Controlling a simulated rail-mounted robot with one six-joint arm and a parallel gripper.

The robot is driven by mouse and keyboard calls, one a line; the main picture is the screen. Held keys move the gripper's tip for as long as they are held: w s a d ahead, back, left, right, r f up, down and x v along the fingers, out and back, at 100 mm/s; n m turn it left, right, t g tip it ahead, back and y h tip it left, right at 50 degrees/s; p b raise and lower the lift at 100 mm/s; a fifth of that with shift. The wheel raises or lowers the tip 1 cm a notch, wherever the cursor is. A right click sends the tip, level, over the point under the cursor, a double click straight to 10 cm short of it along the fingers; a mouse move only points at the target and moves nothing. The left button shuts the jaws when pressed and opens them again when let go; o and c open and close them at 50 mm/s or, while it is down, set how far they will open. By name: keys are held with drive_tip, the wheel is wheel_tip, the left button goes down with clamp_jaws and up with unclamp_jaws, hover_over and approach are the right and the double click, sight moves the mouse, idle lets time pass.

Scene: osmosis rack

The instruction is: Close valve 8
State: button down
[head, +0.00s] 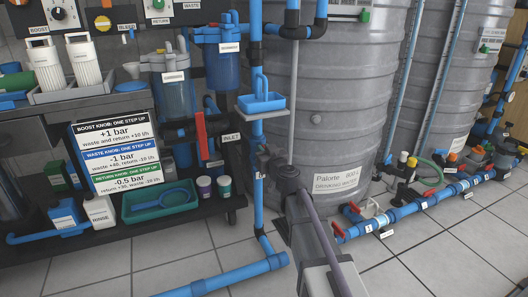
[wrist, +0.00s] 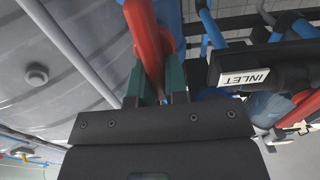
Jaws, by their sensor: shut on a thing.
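My gripper (wrist: 163,85) is shut on a red handle (wrist: 148,35) in the wrist view, with its green fingers on both sides of the handle's near end. In the head view my gripper (head: 268,158) is beside the vertical blue pipe, in front of the grey tank, and the held handle is hidden there. No number 8 can be read, so I cannot confirm from a label which valve this is. A label reading INLET (wrist: 245,78) is to the right of the handle and upside down; it also shows in the head view (head: 231,137).
Another red lever (head: 201,137) hangs left of the INLET label. The large grey tank (head: 340,110) stands close to my arm on the right. A blue tray (head: 261,103) is fixed above my gripper. A blue floor pipe (head: 225,280) crosses the tiles below.

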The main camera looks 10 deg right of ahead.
drive_tip(key=shift+m, duration=0.3)
drive_tip(key=shift+w+d+f+m+b, duration=0.1)
drive_tip(key=shift+d+f+m+b, duration=0.3)
drive_tip(key=shift+m, duration=2.25)
drive_tip(key=shift+w+d+f+m+b, duration=0.1)
drive_tip(key=shift+d+f+m+b, duration=0.3)
drive_tip(key=shift+m, duration=2.2)
drive_tip(key=shift+w+d+f+m+b, duration=0.1)
drive_tip(key=shift+d+f+m+b, duration=0.3)
drive_tip(key=shift+m, duration=2.25)
drive_tip(key=shift+r, duration=0.1)
drive_tip(key=c, duration=1.1)
unclamp_jaws()
drive_tip(key=shift+c, duration=0.2)
